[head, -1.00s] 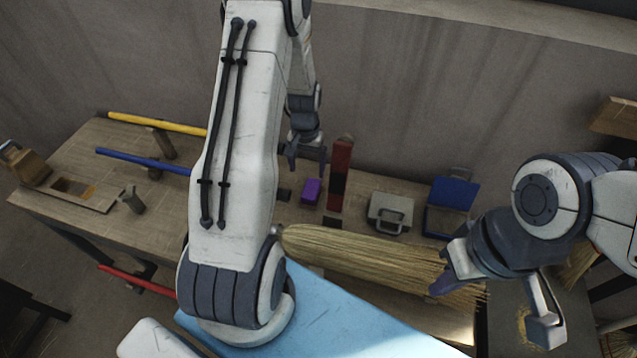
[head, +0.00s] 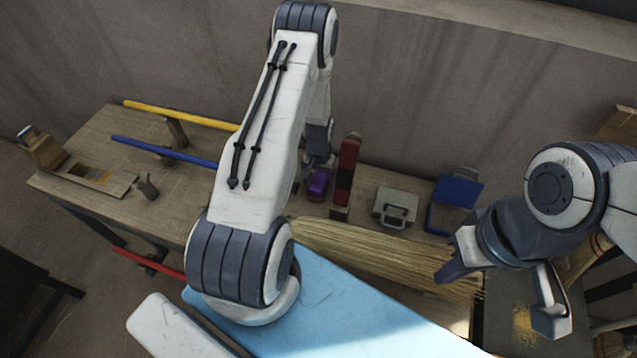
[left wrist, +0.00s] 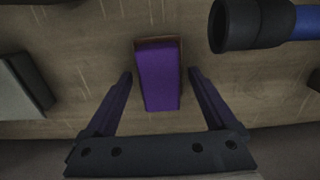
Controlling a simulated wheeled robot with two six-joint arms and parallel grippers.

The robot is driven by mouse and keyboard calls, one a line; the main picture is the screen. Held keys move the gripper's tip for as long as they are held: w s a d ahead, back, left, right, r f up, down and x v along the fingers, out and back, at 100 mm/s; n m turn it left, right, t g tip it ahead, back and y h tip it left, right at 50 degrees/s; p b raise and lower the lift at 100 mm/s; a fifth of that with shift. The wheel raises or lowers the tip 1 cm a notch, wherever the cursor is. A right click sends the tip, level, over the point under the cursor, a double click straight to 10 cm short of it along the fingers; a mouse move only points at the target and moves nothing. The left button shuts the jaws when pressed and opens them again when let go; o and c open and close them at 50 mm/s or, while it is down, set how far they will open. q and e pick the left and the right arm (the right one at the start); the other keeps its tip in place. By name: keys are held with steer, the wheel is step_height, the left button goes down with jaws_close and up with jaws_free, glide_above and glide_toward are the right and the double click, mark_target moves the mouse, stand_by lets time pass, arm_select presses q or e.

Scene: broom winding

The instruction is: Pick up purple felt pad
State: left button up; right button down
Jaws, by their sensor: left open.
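The purple felt pad (head: 318,184) is a small purple block on the wooden table, partly hidden by my left gripper in the head view. In the left wrist view the pad (left wrist: 158,76) lies between the two open fingers of my left gripper (left wrist: 160,78), with a gap on each side. In the head view my left gripper (head: 317,168) is right at the pad, its fingers partly hidden. My right gripper (head: 494,282) is open, its fingers wide apart, in front of the broom bristles (head: 375,255).
A red and black block (head: 345,172) stands just right of the pad. A grey case (head: 394,207) and a blue box (head: 455,195) are further right. Yellow (head: 180,115) and blue (head: 160,150) handles lie at the left. A dark cylinder end (left wrist: 235,25) is near the left gripper.

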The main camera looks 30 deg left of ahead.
mark_target(319, 181)
arm_select(q)
jaws_close()
steer(key=shift+r, duration=0.1)
stand_by(0.3)
step_height(319, 181, up, 8)
steer(key=shift+r+b, duration=0.1)
steer(key=shift+b, duration=1.15)
steer(key=shift+r, duration=0.8)
steer(key=c, duration=0.8)
jaws_free()
steer(key=c, duration=0.5)
